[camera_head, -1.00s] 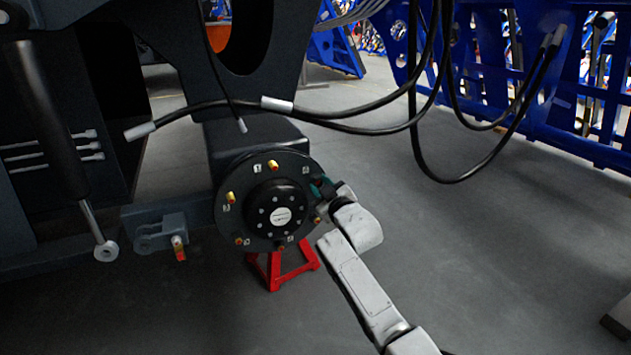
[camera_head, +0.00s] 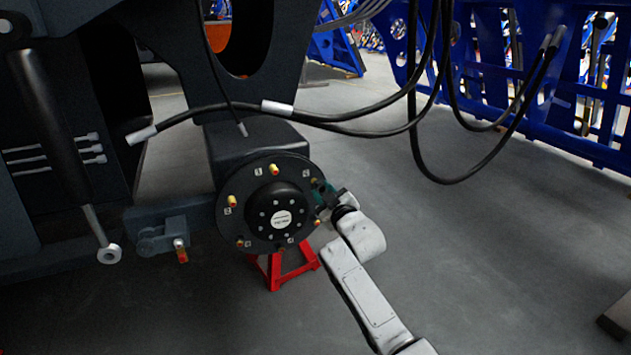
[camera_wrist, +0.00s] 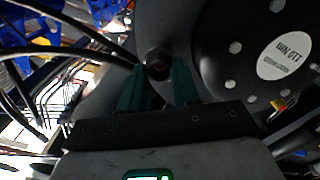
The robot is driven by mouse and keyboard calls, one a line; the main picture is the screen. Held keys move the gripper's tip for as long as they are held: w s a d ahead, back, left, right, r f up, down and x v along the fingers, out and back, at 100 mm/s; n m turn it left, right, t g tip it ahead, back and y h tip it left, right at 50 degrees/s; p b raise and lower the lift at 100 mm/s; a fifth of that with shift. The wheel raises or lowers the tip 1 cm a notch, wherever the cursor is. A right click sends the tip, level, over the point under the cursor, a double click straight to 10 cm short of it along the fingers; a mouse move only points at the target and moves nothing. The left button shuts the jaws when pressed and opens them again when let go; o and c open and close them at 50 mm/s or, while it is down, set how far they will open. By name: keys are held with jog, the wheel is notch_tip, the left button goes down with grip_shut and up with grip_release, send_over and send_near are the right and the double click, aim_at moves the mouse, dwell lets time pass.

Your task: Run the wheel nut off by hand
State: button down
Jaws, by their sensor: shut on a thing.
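The wheel hub is a dark round flange (camera_head: 232,222) with a black centre cap and a pale round label (camera_head: 281,219). Several brass-coloured studs or nuts ring it, such as the top one (camera_head: 274,169) and the left one (camera_head: 232,201), with small number plates beside them. My gripper (camera_head: 322,192) is at the flange's right edge. In the wrist view its green fingers (camera_wrist: 158,88) stand either side of a dark round wheel nut (camera_wrist: 157,64) and are shut on it. The nut's thread and seat are hidden. The hub's label also shows in the wrist view (camera_wrist: 283,56).
A red stand (camera_head: 278,268) is below the hub. Black hoses (camera_head: 360,130) hang above and right of it. A hydraulic cylinder (camera_head: 50,120) is at the left. Blue racks (camera_head: 560,110) stand behind. The grey floor at right is mostly clear.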

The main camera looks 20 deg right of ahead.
jog(key=shift+s+r+p, duration=0.1)
jog(key=shift+s+p, duration=0.55)
jog(key=shift+p, duration=0.05)
jog(key=shift+s, duration=0.1)
jog(key=s+p, duration=0.5)
